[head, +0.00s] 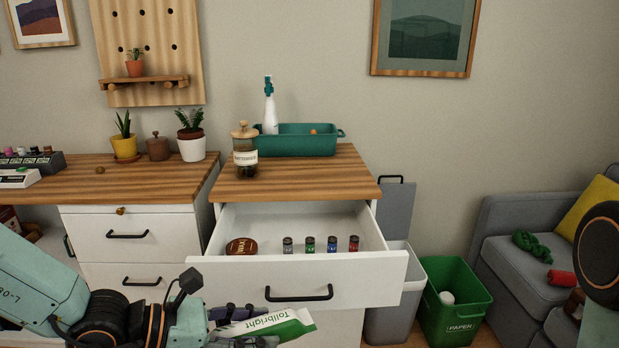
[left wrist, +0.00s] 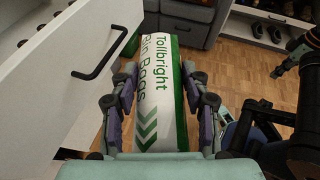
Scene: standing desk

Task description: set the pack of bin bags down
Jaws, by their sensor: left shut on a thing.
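The pack of bin bags (head: 262,326) is a white and green roll marked "Tollbright". It also shows in the left wrist view (left wrist: 158,85), where "Bin Bags" can be read. My left gripper (head: 238,322) is shut on the pack, with one finger along each side of it. It holds the pack in the air in front of the open drawer (head: 364,277), below the level of its handle. The pack's lower end in the wrist view is hidden by the gripper base. At the right edge of the head view a dark, round part of my right arm shows, but not its gripper.
The open drawer holds a round tin (head: 241,246) and several small cylinders (head: 310,244). The cabinet top (head: 300,178) carries a jar (head: 245,152) and a teal caddy (head: 300,141), with bare wood in front. A green paper bin (head: 459,307) and a grey bin (head: 396,322) stand right.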

